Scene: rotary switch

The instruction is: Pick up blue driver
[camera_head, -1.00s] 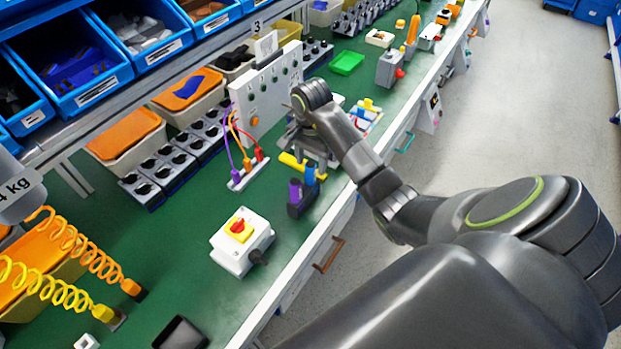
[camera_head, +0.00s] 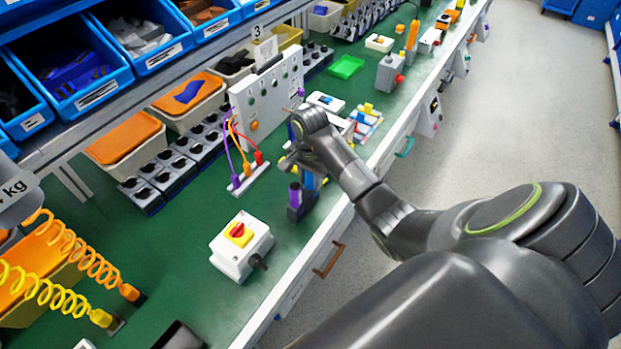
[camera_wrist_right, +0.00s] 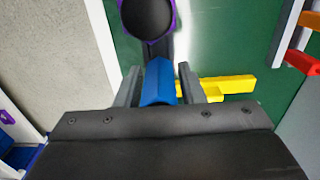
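The blue driver (camera_head: 310,182) stands upright in a dark holder (camera_head: 301,212) near the table's front edge, next to a purple driver (camera_head: 294,194). My right gripper (camera_head: 294,160) is above the holder at the blue driver's upper end. In the right wrist view, the blue handle (camera_wrist_right: 158,82) lies between the two fingers of my right gripper (camera_wrist_right: 159,84). The fingers are apart, with narrow gaps visible beside the handle. The purple-rimmed top of the other driver (camera_wrist_right: 148,16) shows just beyond. My left gripper is not in view.
A yellow part (camera_wrist_right: 216,88) lies beside the right finger in the wrist view. A terminal strip with purple, orange and red plugs (camera_head: 248,180) stands to the left. A white switch box (camera_head: 240,246) stands nearer.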

